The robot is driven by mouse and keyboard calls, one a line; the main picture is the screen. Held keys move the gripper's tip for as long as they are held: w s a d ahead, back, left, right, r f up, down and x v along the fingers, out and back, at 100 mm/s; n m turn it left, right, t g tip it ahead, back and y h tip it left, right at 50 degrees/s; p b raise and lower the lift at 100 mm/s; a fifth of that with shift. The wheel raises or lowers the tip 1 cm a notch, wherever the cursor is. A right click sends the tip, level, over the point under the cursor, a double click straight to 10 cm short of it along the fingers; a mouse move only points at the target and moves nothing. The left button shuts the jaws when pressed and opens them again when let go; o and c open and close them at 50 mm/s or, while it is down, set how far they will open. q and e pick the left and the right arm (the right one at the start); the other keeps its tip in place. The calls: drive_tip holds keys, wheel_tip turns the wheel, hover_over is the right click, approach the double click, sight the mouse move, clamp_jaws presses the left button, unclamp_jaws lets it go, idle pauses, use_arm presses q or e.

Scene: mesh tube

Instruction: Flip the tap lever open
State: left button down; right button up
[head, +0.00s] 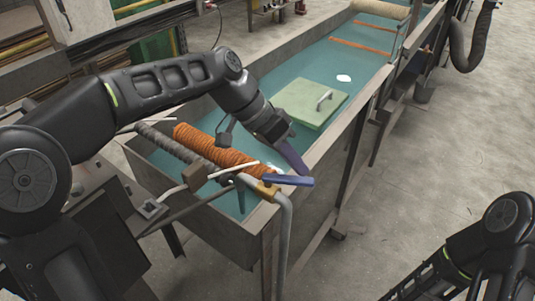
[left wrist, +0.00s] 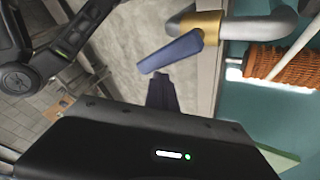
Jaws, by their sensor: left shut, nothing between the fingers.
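The tap lever (head: 288,180) is a flat blue handle on a brass valve (head: 266,190), above the near rim of the tank. It points right, out past the grey pipe (head: 285,235). In the left wrist view the lever (left wrist: 172,52) runs from the brass valve (left wrist: 201,25) down to the left. My left gripper (head: 301,167) is shut and empty, its tips just behind the lever in the head view. Its dark fingers (left wrist: 162,92) show just below the lever in the left wrist view; contact cannot be told. My right gripper is outside the views.
The long tank (head: 323,170) holds teal liquid. An orange mesh-like roll (head: 205,147) lies across its near end. A green lidded block (head: 309,104) with a handle sits farther back. Open concrete floor (head: 450,150) lies to the right.

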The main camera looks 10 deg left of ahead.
use_arm(q)
drive_tip(key=shift+s+d+b, duration=0.25)
drive_tip(key=shift+s+b, duration=0.05)
drive_tip(key=shift+s, duration=0.15)
idle(0.6)
idle(0.8)
drive_tip(key=v, duration=0.8)
drive_tip(key=shift+s+d+f, duration=0.1)
idle(0.3)
